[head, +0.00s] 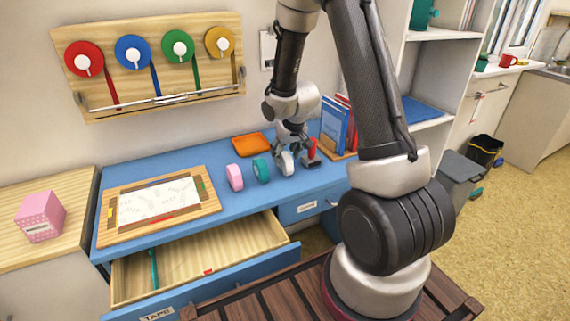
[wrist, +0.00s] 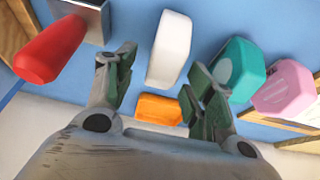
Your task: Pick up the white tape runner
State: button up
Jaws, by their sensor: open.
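The white tape runner (head: 287,163) stands on the blue desk (head: 205,222), below my gripper (head: 292,152). In the wrist view the white tape runner (wrist: 170,48) lies ahead of my gripper (wrist: 163,68), roughly between its two fingertips. The fingers are spread apart with nothing held between them. I cannot tell the exact gap between the fingertips and the runner. My fingers partly cover the runner's surroundings in the head view.
A teal runner (head: 261,170) and a pink runner (head: 234,177) stand to the left. A red-handled item (head: 311,149) is close on the right, before upright books (head: 336,125). An orange item (head: 252,145) lies behind. The drawer (head: 232,252) below is open.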

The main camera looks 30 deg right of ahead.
aim_at(283, 159)
jog(key=x, duration=0.4)
jog(key=shift+s+f, duration=0.1)
jog(key=shift+f, duration=0.1)
jog(key=shift+c, duration=0.2)
jog(key=c, duration=1.1)
notch_tip(283, 159, up, 10)
jog(key=shift+r, duration=0.1)
